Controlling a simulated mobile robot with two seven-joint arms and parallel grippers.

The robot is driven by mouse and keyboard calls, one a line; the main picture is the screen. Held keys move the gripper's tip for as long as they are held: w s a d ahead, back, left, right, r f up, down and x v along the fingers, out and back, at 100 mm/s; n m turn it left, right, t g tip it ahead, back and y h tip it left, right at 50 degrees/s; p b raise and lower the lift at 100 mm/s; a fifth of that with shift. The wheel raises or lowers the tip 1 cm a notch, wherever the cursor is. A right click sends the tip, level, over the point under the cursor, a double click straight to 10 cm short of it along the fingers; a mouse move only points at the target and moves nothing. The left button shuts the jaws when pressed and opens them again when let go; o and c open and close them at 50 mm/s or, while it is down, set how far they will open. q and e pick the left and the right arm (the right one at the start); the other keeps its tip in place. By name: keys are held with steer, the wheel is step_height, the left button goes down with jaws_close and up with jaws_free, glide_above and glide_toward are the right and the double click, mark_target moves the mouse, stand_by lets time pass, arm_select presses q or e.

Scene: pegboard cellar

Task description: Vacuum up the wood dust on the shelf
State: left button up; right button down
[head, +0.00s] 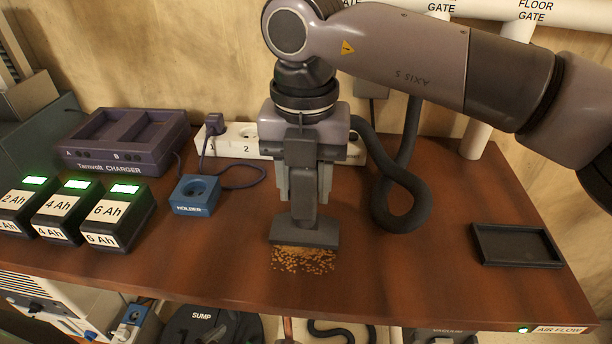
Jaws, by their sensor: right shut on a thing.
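My right gripper (304,185) points down over the middle of the brown wooden shelf (400,270). It is shut on a dark grey vacuum nozzle (304,232) with a wide flat head. The nozzle head is at the back edge of the wood dust (303,262), a small patch of orange-brown bits near the shelf's front. Part of the dust may be hidden under the head. A black hose (415,190) loops to the right of the gripper and runs up the wall. My left gripper is not in view.
A purple charger (125,160), several batteries (120,215) with green lights and a blue holder (195,195) stand on the left. A white power strip (235,140) runs along the back. A black tray (516,246) lies at the right; shelf between hose and tray is clear.

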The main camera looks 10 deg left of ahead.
steer(key=shift+s+d+b, duration=0.15)
steer(key=shift+s+b, duration=0.45)
steer(key=shift+s, duration=0.5)
steer(key=shift+s+d+b, duration=0.15)
steer(key=shift+s+b, duration=0.4)
steer(key=shift+s, duration=0.55)
step_height(320, 180, up, 5)
steer(key=p, duration=0.3)
steer(key=shift+r, duration=0.1)
steer(key=shift+d, duration=0.1)
